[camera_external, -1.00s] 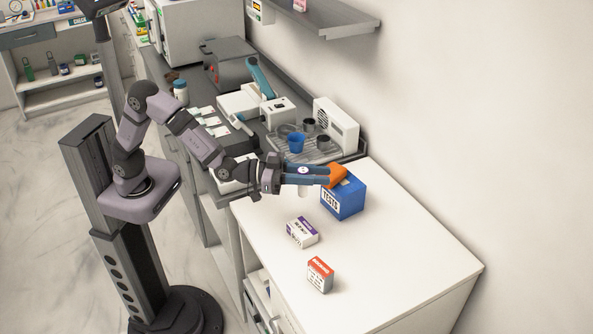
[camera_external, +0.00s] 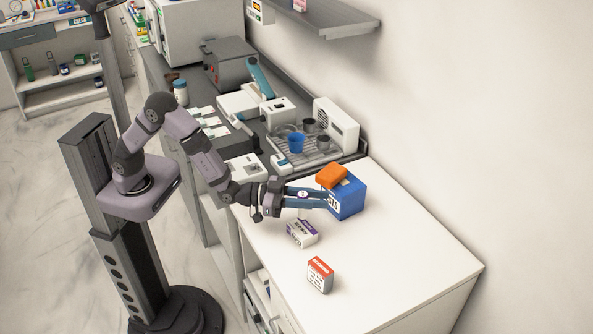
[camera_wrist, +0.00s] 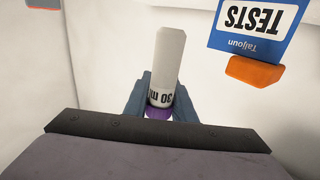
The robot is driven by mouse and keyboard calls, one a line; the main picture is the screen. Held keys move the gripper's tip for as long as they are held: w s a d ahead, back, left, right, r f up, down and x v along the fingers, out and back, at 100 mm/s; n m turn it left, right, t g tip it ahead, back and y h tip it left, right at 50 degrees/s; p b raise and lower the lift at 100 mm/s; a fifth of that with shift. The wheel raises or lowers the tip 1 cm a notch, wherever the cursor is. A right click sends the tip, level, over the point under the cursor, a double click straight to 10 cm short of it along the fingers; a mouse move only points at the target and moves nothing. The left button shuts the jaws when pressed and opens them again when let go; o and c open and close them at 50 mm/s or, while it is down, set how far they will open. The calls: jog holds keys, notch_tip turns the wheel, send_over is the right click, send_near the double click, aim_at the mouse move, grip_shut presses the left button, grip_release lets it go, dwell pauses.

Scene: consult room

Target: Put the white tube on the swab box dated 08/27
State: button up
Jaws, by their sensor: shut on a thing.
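In the wrist view a white tube (camera_wrist: 167,62) with dark print and a purple end stands between the fingers of my gripper (camera_wrist: 163,88), which is shut on it. In the outside view my gripper (camera_external: 318,197) is low over the white counter, its fingers in front of the left face of a blue TESTS box (camera_external: 350,203); the tube cannot be made out clearly there. A white and purple box (camera_external: 302,233) and a white and red box (camera_external: 320,275) stand nearer the front. I cannot read a date on either.
An orange object (camera_external: 332,175) lies on top of the blue box, close to my fingers; it also shows in the wrist view (camera_wrist: 254,73). Equipment with a blue cup (camera_external: 296,142) stands behind. The white counter (camera_external: 400,260) is clear on the right.

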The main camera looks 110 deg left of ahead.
jog(key=shift+f+p, duration=0.35)
jog(key=shift+f, duration=1.7)
jog(key=shift+f, duration=0.2)
jog(key=o, duration=1)
jog(key=shift+r, duration=0.15)
jog(key=s+b, duration=0.1)
jog(key=s, duration=0.3)
jog(key=s+d+b, duration=0.1)
jog(key=s, duration=0.3)
jog(key=s+d+b, duration=0.1)
jog(key=s, duration=0.3)
jog(key=shift+d, duration=0.2)
jog(key=shift+w, duration=0.1)
